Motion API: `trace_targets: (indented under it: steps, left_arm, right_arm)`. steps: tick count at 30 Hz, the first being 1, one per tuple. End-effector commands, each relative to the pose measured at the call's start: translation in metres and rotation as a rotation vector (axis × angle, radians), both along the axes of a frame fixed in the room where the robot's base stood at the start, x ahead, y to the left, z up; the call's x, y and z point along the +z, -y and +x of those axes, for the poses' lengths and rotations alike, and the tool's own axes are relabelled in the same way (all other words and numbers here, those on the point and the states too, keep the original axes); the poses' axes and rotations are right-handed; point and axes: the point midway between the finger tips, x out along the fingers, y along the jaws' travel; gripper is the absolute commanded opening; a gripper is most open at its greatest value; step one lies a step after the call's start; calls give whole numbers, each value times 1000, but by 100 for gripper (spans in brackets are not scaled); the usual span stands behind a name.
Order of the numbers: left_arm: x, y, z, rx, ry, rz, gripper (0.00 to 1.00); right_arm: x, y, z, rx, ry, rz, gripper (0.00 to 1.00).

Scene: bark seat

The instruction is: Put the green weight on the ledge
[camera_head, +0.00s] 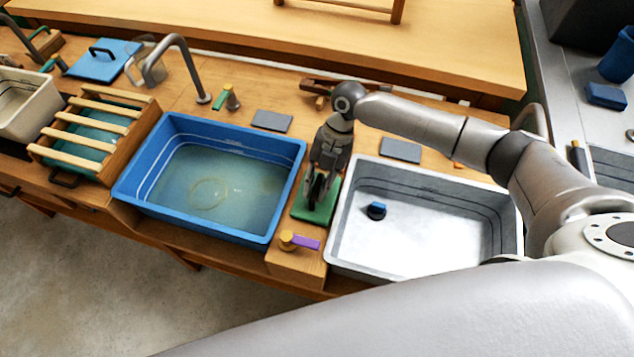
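A flat green piece (326,206), which looks like the green weight, is at the wooden strip between the blue basin and the grey basin. My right gripper (315,196) points down directly over it and hides part of it. I cannot tell whether the fingers touch it or are closed on it. Which surface is the ledge is not clear; a long raised wooden surface (400,52) runs along the back. My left gripper is not in view.
The blue basin (118,190) holds water, and the grey basin (430,225) holds a small blue-topped dark object (376,211). A yellow knob with a purple lever (305,242) is at the strip's front. A slatted wooden rack (105,113) and a faucet (184,52) stand left.

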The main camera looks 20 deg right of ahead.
Motion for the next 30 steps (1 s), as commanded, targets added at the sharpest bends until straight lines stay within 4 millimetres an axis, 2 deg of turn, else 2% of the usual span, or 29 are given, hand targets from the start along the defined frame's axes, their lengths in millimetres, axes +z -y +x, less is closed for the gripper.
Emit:
trace_targets:
  steps: [2,11,16,30]
  left_arm:
    - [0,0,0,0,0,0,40]
    - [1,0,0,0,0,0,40]
    - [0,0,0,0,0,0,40]
    - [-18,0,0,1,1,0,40]
  right_arm:
    - [0,0,0,0,0,0,34]
    - [1,0,0,0,0,0,34]
    - [10,3,3,-1,3,0,34]
    - [94,37,23,-1,5,0,34]
